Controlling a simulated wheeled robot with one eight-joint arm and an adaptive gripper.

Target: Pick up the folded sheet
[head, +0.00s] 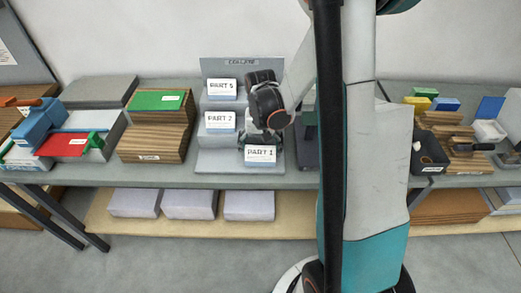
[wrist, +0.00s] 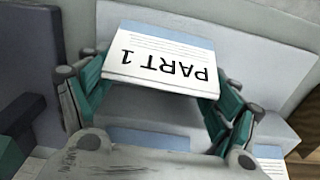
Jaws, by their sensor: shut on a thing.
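The folded sheet marked "PART 1" (head: 260,153) is white with a blue band, at the lowest step of the grey stepped stand (head: 228,66). My gripper (head: 262,138) is at it from above. In the wrist view the sheet (wrist: 160,62) shows upside down between my two green-sided fingers (wrist: 157,82), which are shut on its left and right sides. I cannot tell whether it touches the step. Sheets marked "PART 2" (head: 220,122) and "PART 5" (head: 222,88) are on the higher steps.
Left of the stand are brown stacks with a green card (head: 158,102) and a tray with a red card (head: 62,146). My arm covers the bench's middle right. A dark bin (head: 430,158) and coloured blocks stand at right. Grey boxes (head: 190,205) lie on the lower shelf.

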